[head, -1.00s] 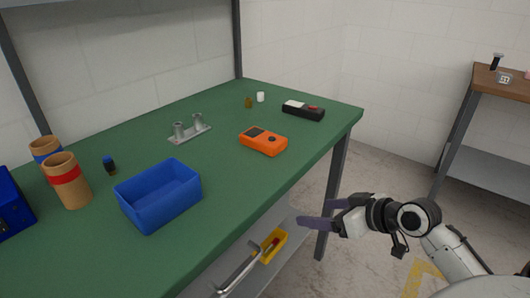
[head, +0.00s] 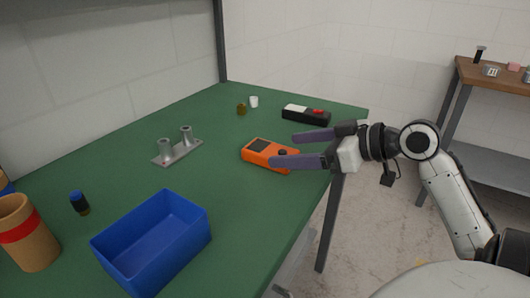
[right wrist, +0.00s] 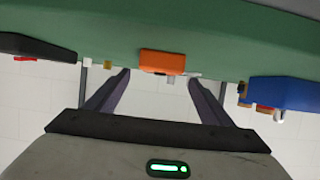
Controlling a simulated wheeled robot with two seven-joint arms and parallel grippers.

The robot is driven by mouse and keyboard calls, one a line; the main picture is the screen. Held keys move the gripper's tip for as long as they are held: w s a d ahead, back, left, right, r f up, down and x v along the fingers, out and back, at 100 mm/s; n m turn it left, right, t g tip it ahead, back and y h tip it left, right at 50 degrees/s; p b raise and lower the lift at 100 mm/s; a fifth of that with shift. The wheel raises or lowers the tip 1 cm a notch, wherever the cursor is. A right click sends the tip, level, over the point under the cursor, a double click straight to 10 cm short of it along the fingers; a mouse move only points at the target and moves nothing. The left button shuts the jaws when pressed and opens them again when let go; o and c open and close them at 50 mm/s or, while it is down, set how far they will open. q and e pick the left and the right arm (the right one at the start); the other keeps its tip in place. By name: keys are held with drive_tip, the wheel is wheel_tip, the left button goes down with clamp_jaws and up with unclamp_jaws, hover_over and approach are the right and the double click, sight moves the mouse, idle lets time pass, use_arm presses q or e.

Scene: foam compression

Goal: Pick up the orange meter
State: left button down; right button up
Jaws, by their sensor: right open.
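The orange meter (head: 264,152) lies on the green table near its right edge, with a dark screen and a dark dial. In the right wrist view the meter (right wrist: 162,62) shows ahead, between the fingers' lines and beyond their tips. My right gripper (head: 286,149) is open and empty, with purple fingers. In the head view one finger overlaps the meter's near right part and the other passes beyond it. I see no contact with the meter. The right gripper also shows in the right wrist view (right wrist: 159,78). My left gripper is not in view.
A black device with a red part (head: 306,115) lies behind the meter. A blue bin (head: 152,262), a grey two-post fixture (head: 177,152), a small blue-capped bottle (head: 80,203) and a cardboard tube (head: 30,245) stand to the left. The table (head: 120,165) is clear between meter and fixture.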

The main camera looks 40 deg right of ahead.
sight(270, 149)
drive_tip(key=shift+x, duration=3.55)
drive_tip(key=c, duration=1.2)
drive_tip(key=shift+r, duration=0.1)
drive_tip(key=shift+c, duration=0.4)
